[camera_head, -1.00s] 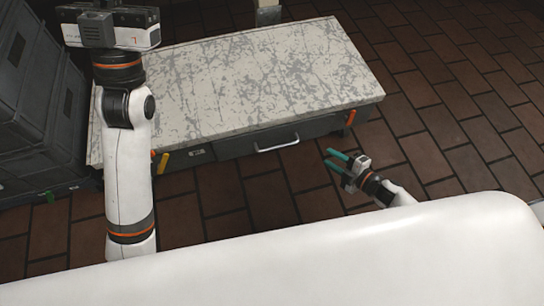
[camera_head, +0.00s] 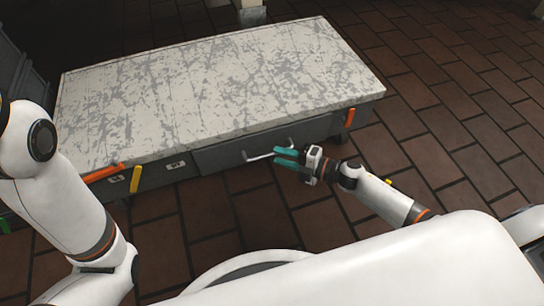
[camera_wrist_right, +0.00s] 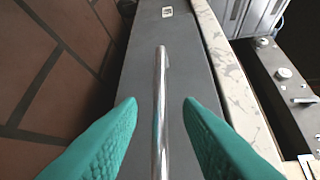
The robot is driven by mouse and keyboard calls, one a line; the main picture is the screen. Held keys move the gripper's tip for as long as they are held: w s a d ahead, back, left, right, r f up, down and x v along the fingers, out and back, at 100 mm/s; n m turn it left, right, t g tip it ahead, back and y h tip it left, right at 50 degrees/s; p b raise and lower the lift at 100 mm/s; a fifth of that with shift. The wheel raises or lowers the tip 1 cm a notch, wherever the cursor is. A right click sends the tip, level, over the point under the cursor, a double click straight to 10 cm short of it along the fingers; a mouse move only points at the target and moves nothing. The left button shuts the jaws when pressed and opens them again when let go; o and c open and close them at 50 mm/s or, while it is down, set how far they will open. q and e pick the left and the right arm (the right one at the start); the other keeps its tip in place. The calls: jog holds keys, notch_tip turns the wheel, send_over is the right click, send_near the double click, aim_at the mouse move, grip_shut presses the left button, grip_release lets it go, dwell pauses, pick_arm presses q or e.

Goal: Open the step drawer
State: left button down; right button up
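The step (camera_head: 220,85) is a low block with a scuffed white top. Its grey drawer (camera_head: 220,156) looks flush with the front. The drawer's silver bar handle (camera_head: 256,157) is partly hidden by my right gripper's fingers in the head view. My right gripper (camera_head: 276,156) has teal fingers and is at the handle from the front right. In the right wrist view the handle (camera_wrist_right: 160,80) runs between the spread fingers of my right gripper (camera_wrist_right: 160,104), with gaps on both sides.
Orange (camera_head: 350,117) and yellow (camera_head: 136,179) marks are on the step's front. Dark grey crates (camera_head: 22,85) stand at the far left. The brown tiled floor (camera_head: 450,130) to the right is clear.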

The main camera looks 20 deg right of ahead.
aim_at(274, 154)
jog(key=shift+b+x, duration=0.45)
jog(key=shift+x, duration=1.35)
grip_shut()
